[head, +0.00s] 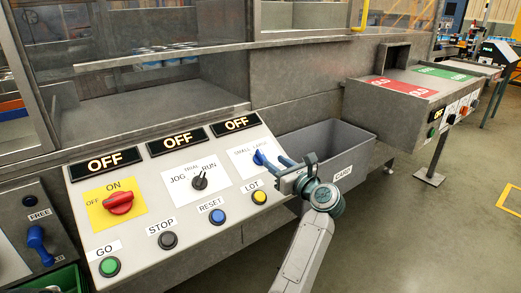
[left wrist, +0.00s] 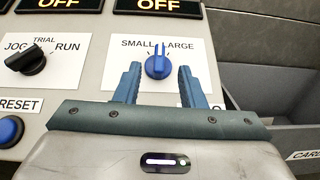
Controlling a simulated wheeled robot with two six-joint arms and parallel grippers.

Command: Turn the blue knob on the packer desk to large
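The blue knob (left wrist: 157,66) sits on a white label reading SMALL and LARGE. Its handle stands nearly upright between the two words; the exact pointer setting is hard to tell. In the head view the knob (head: 259,157) is at the upper right of the packer desk (head: 140,238). My left gripper (left wrist: 159,78) is open, its two blue fingers on either side of the knob with a gap at each side. In the head view my left gripper (head: 274,168) is close in front of the panel and partly hides the label. My right gripper is not in view.
A black JOG/TRIAL/RUN selector (head: 200,181), a red switch (head: 119,204) and several push buttons share the panel. Three OFF displays line its top. The yellow LOT button (head: 259,197) is just below the gripper. A grey CARD bin (head: 330,145) stands right behind it.

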